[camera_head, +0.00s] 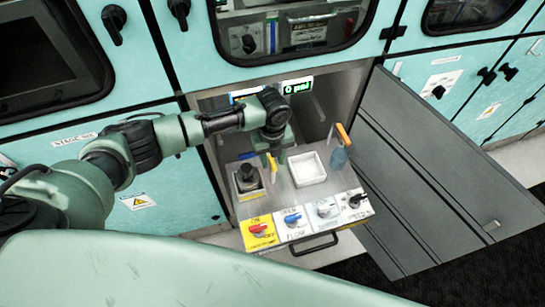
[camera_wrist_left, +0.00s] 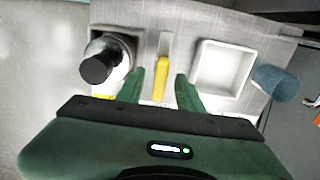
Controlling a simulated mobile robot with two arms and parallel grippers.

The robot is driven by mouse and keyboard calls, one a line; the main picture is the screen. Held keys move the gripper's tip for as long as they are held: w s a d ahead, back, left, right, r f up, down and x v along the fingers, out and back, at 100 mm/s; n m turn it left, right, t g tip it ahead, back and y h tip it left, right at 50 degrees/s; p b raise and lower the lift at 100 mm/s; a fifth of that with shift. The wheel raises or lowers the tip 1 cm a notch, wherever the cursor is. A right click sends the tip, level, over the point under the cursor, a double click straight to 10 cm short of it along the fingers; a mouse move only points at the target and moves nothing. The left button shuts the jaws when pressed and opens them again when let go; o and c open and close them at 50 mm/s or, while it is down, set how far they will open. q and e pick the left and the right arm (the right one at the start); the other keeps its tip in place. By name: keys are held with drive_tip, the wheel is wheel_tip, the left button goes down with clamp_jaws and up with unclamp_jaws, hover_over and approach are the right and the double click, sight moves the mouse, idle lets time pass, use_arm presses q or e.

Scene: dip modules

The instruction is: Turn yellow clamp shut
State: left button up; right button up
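The yellow clamp (camera_head: 273,167) stands on the pulled-out drawer panel, between a dark-capped bottle and a white tray. In the left wrist view the yellow clamp (camera_wrist_left: 162,72) is a narrow upright bar in the picture, between the two green fingers. My left gripper (camera_head: 270,153) is above the panel, close to the clamp. In the left wrist view my left gripper (camera_wrist_left: 160,82) is open, with a gap on each side of the clamp. How far its fingertips are above or around the clamp is hard to tell. My right gripper is not in view.
The dark-capped bottle (camera_wrist_left: 97,66) sits in a square holder left of the clamp. The white tray (camera_head: 308,169) is to the right, then a blue object (camera_head: 339,158) by an orange lever (camera_head: 343,134). Knobs, including a red one (camera_head: 259,228), line the drawer front. A grey door (camera_head: 440,180) hangs open right.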

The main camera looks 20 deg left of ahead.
use_arm(q)
clamp_jaws()
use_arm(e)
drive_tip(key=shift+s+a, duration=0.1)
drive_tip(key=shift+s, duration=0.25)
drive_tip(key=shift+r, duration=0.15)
use_arm(q)
drive_tip(key=n+p, duration=0.2)
drive_tip(key=shift+r+n, duration=0.15)
drive_tip(key=shift+n, duration=0.25)
drive_tip(key=n+p, duration=0.3)
drive_tip(key=n, duration=0.2)
drive_tip(key=n+p, duration=0.2)
drive_tip(key=n, duration=0.3)
drive_tip(key=shift+n+p, duration=0.3)
drive_tip(key=shift+n, duration=0.1)
drive_tip(key=shift+n+p, duration=0.85)
drive_tip(key=shift+n, duration=1.25)
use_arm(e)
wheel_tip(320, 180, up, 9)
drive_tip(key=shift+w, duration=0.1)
